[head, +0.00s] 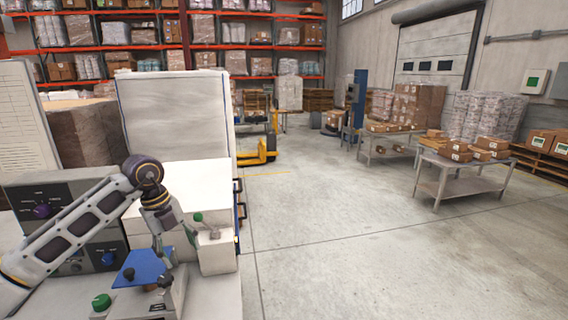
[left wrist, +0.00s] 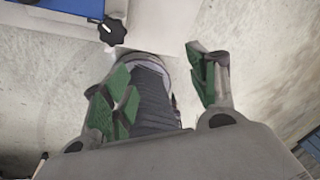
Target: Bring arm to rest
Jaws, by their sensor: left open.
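My left arm comes in from the left in the head view, bends at a dark joint and drops to the left gripper (head: 167,257). This gripper hangs over the bench beside a blue plate (head: 140,268) on a small scale-like device. In the left wrist view the left gripper (left wrist: 160,88) has its green-padded fingers spread apart. A dark ribbed shape shows beyond and between them; I cannot tell what it is, and no object is clearly held. The blue plate (left wrist: 75,7) and a black knob (left wrist: 112,31) show at the top left there. My right gripper is not in view.
A control panel (head: 42,230) with knobs and a white box-like housing (head: 215,250) with a green-tipped lever crowd the left gripper. A tall pale panel (head: 175,115) stands behind. Open floor (head: 330,240) lies to the right, before a metal table (head: 462,185) with cartons.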

